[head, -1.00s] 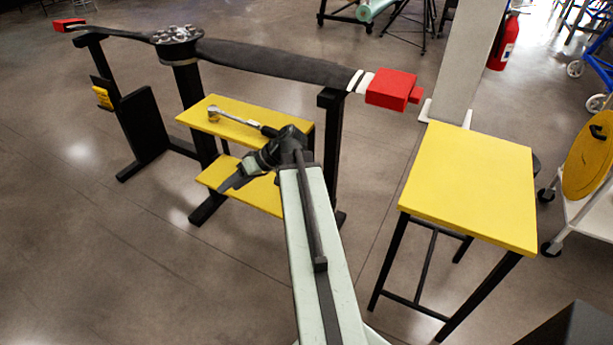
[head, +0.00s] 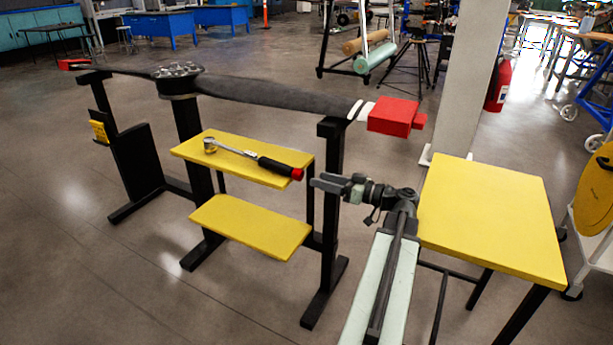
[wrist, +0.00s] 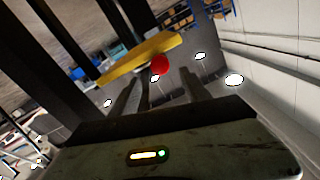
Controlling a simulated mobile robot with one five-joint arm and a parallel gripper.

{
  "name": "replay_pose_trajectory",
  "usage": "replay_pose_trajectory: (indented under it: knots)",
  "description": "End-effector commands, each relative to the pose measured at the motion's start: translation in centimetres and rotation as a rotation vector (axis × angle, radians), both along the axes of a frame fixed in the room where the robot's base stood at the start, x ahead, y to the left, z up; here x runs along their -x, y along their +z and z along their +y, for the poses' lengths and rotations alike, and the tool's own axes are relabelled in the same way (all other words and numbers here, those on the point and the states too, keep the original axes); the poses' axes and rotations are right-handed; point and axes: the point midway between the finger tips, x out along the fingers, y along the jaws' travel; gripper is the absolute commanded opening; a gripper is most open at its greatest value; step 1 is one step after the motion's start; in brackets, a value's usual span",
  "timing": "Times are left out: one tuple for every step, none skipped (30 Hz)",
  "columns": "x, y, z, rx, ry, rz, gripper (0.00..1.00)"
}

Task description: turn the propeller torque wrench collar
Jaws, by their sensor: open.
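The torque wrench (head: 258,161) lies on the upper yellow shelf (head: 195,151) of the propeller stand. Its metal head is at the left, its black handle runs to the right, and its red end, likely the collar (head: 297,174), reaches the shelf's right end. My gripper (head: 318,184) is open and empty, just right of that red end and apart from it. In the wrist view, the round red end (wrist: 159,65) shows ahead between the fingers (wrist: 155,95), in front of the yellow shelf (wrist: 140,60). The rest of the wrench is hidden there.
The propeller (head: 270,94) with a red tip cover (head: 393,117) spans the stand above the shelves. A black stand post (head: 333,210) is close to my gripper. A lower yellow shelf (head: 250,228) and a yellow table (head: 490,215) at the right flank the arm.

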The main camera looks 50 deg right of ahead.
Motion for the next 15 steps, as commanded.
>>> replay_pose_trajectory:
  knots:
    - [-1.0, 0.0, 0.3, 0.0, 0.002, 0.0, 0.55]
    - [-1.6, 0.0, 0.5, -0.001, 0.003, 0.001, 0.55]
    - [-2.4, 0.0, 0.7, -0.001, 0.004, 0.001, 0.55]
    - [-2.9, 0.0, 0.8, -0.001, 0.003, 0.001, 0.55]
    - [-3.5, 0.0, 1.0, -0.001, 0.004, 0.001, 0.55]
    - [-4.2, 0.0, 1.2, -0.001, 0.003, 0.001, 0.55]
    - [-4.6, 0.0, 1.3, -0.001, 0.002, 0.002, 0.55]
    - [-5.0, 0.0, 1.4, -0.001, 0.003, 0.001, 0.55]
    - [-5.4, 0.0, 1.5, -0.001, 0.003, 0.001, 0.55]
    - [-5.7, 0.0, 1.6, -0.001, 0.002, 0.002, 0.55]
    - [-5.9, 0.0, 1.6, -0.001, 0.001, 0.002, 0.55]
    - [-6.1, 0.0, 1.7, -0.001, 0.001, 0.002, 0.55]
    - [-6.2, 0.0, 1.7, -0.001, 0.001, 0.002, 0.55]
    - [-6.3, 0.0, 1.7, -0.001, 0.001, 0.002, 0.55]
    - [-6.3, 0.0, 1.7, -0.001, 0.001, 0.002, 0.55]
